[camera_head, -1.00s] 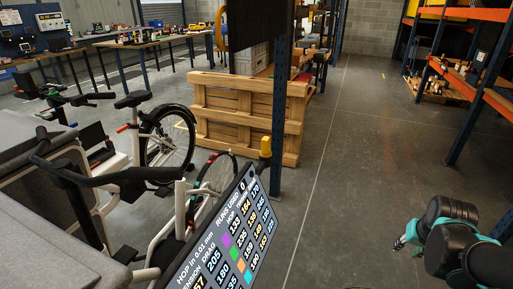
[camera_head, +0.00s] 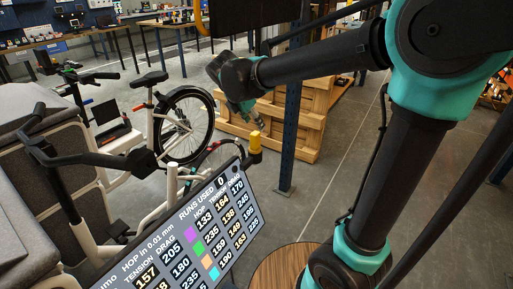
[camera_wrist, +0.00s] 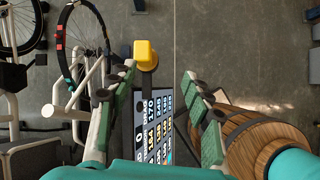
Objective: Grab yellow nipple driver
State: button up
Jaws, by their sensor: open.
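The yellow nipple driver (camera_head: 255,142) shows as a small yellow block just above the top right corner of the tilted display. In the wrist view the yellow nipple driver (camera_wrist: 146,54) lies ahead of the fingertips, nearer the left finger, with a darker part below it. My gripper (camera_head: 248,116) hangs at the end of my stretched arm, just above the yellow block in the head view. In the wrist view my gripper (camera_wrist: 158,72) has its two green fingers wide apart with nothing held between them. I cannot tell how far the block is from the fingers.
The tilted display (camera_head: 190,235) stands close below my gripper. A white bike (camera_head: 150,125) is at left, a wooden crate (camera_head: 300,128) and a blue post (camera_head: 291,120) behind. A round wooden top (camera_wrist: 262,140) is at right. Grey floor is clear beyond.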

aim_at(258, 138)
jog(key=w+f, duration=0.3)
jog(key=f, duration=0.1)
jog(key=w+d+f+n, duration=0.1)
jog(key=w+f, duration=0.1)
jog(key=f, duration=0.2)
jog(key=w+f+n, duration=0.1)
jog(key=w+f, duration=0.2)
jog(key=f, duration=0.2)
jog(key=shift+w+d, duration=0.3)
jog(key=shift+d, duration=0.1)
grip_shut()
